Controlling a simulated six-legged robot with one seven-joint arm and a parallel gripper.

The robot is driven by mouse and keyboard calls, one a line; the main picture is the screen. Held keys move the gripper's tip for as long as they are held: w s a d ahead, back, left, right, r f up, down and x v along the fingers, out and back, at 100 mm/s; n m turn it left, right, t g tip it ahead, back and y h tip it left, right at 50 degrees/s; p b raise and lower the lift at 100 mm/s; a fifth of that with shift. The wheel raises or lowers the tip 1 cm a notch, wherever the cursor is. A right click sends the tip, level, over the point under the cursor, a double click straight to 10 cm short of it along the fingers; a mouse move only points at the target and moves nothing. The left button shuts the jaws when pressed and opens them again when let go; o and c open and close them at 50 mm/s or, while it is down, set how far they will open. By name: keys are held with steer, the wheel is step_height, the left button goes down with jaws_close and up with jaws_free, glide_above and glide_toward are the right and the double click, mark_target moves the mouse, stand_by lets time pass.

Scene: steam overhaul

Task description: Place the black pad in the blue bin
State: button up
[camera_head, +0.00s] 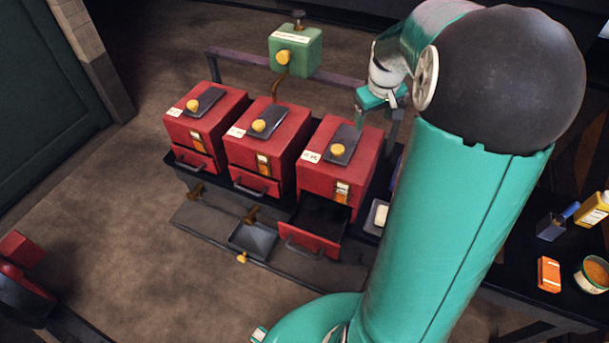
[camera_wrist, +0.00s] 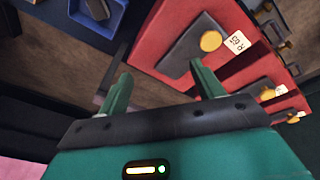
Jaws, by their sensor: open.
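My gripper (camera_head: 380,118) is in the air just right of the rightmost red box, its fingers pointing down. In the wrist view my gripper (camera_wrist: 161,78) has its two green fingers wide apart with nothing between them. A blue bin (camera_wrist: 72,8) shows at the top left of the wrist view, with a grey block-like thing in it. I cannot tell whether that thing is the black pad. Flat dark plates with yellow knobs lie on the red boxes, one being the rightmost plate (camera_head: 345,142). I cannot single out a separate black pad. My arm hides much of the bench.
Three red boxes stand in a row; the right one's drawer (camera_head: 316,241) is pulled out. A small tray (camera_head: 371,228) holds a pale block beside it. A green box (camera_head: 295,50) stands behind. An orange block (camera_head: 548,273) and a yellow bottle (camera_head: 592,211) are at right.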

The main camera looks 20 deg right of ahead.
steer(key=s+a+r+t, duration=0.1)
steer(key=s+a+r, duration=0.3)
steer(key=a, duration=0.5)
steer(key=s+a+r+t, duration=0.1)
steer(key=s+a+r, duration=0.3)
steer(key=a, duration=0.5)
steer(key=s+a+r+t+y, duration=0.1)
steer(key=s+a, duration=0.8)
steer(key=shift+s+r, duration=0.2)
steer(key=shift+s, duration=0.1)
